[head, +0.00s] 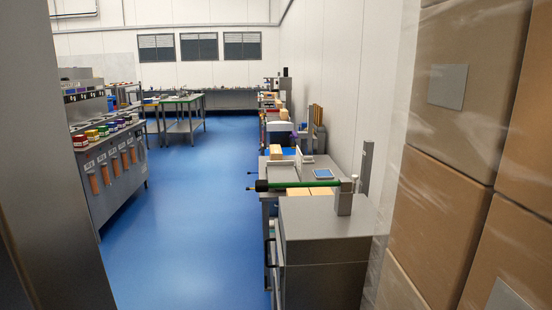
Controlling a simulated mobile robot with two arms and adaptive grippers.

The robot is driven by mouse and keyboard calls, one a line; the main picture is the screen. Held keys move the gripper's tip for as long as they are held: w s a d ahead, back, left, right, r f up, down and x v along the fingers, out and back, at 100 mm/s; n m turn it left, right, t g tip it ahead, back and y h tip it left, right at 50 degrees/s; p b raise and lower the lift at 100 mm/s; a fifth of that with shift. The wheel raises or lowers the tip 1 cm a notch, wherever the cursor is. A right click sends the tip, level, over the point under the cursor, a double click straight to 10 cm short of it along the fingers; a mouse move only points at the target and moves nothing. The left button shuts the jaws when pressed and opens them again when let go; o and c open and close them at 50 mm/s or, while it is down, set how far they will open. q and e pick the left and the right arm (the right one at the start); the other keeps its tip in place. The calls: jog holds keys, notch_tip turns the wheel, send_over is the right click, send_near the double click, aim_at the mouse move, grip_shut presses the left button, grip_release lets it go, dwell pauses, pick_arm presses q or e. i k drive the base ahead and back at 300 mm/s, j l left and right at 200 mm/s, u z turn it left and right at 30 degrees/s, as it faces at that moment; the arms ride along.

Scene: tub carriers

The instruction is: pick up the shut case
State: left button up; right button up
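I cannot pick out a shut case for certain in the head view. Small box-like things stand on the right-hand row of benches, among them a tan block (276,152) and a white and blue item (279,126). They are too far off to tell whether one is a case. Neither of my grippers is in view.
Wrapped cartons (440,200) rise close on the right. A counter with coloured-lidded jars (103,130) runs along the left. The blue floor (190,220) between is clear.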

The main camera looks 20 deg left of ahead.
aim_at(275, 154)
jog(key=u, duration=0.45)
jog(key=j+u, duration=0.45)
jog(key=i+j+u, duration=0.1)
jog(key=j+u, duration=0.3)
jog(key=i+j+u, duration=0.15)
jog(key=j+u, duration=0.3)
jog(key=i+j+u, duration=0.4)
jog(key=i+j, duration=0.15)
jog(key=i+j+u, duration=0.45)
jog(key=i+j, duration=0.15)
jog(key=i+l+z, duration=0.15)
jog(key=i+z, duration=0.85)
jog(key=i+j+z, duration=0.3)
jog(key=i+z, duration=0.2)
jog(key=i+l+z, duration=0.2)
jog(key=i+z, duration=0.2)
jog(key=i, duration=0.15)
jog(key=i+z, duration=0.4)
jog(key=i, duration=0.15)
jog(key=i+j+z, duration=0.1)
jog(key=i+z, duration=0.35)
jog(key=i, duration=2.05)
jog(key=l, duration=0.1)
